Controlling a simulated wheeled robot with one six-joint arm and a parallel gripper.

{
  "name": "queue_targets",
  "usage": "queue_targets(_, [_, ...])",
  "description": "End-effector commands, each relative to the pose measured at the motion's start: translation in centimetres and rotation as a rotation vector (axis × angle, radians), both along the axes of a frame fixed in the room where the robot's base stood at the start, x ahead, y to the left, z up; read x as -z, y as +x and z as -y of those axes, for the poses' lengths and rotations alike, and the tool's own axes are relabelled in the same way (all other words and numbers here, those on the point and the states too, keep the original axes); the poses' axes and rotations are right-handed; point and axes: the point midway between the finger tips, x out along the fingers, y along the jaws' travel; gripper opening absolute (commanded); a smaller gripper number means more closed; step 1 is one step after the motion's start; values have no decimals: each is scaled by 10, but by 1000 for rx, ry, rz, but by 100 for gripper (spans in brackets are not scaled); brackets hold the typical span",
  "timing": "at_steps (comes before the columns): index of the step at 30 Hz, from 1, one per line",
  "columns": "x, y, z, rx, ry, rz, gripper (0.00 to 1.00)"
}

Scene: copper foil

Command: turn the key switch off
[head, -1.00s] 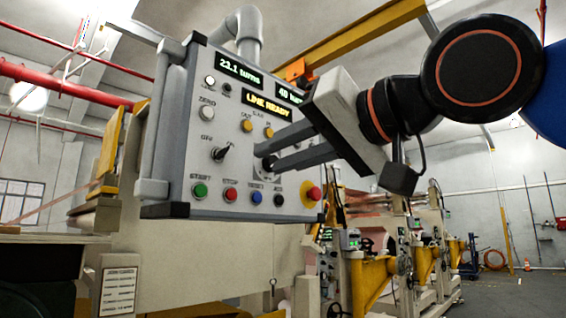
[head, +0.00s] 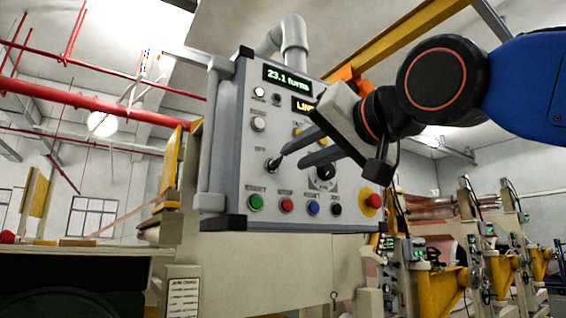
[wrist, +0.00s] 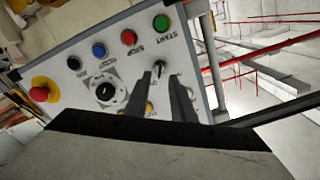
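A grey control panel (head: 240,105) shows its face in the head view. On it, left of centre, is a switch with a metal collar and a short tilted handle (head: 272,164), apparently the key switch; its small label is hard to read. It also shows in the wrist view (wrist: 158,68). My gripper (head: 291,157) is open, its two fingers apart and pointing at this switch. In the wrist view the handle appears between the fingertips (wrist: 160,78). I cannot tell whether either finger touches it. The handle's exact angle is unclear.
A black rotary dial (head: 326,172) sits right of the switch. Below are green (head: 256,202), red (head: 286,206), blue (head: 313,208) and black buttons, and a red emergency stop (head: 373,201) on yellow. A grey pipe frame (head: 215,135) edges the panel's left side.

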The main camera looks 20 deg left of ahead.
Motion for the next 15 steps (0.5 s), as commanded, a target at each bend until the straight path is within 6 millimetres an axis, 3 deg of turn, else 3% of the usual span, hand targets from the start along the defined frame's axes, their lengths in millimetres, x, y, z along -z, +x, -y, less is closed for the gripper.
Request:
queue_targets(9, [1, 32, -37, 1, -1, -1, 23])
queue_targets(15, [0, 41, -47, 0, 0, 0, 23])
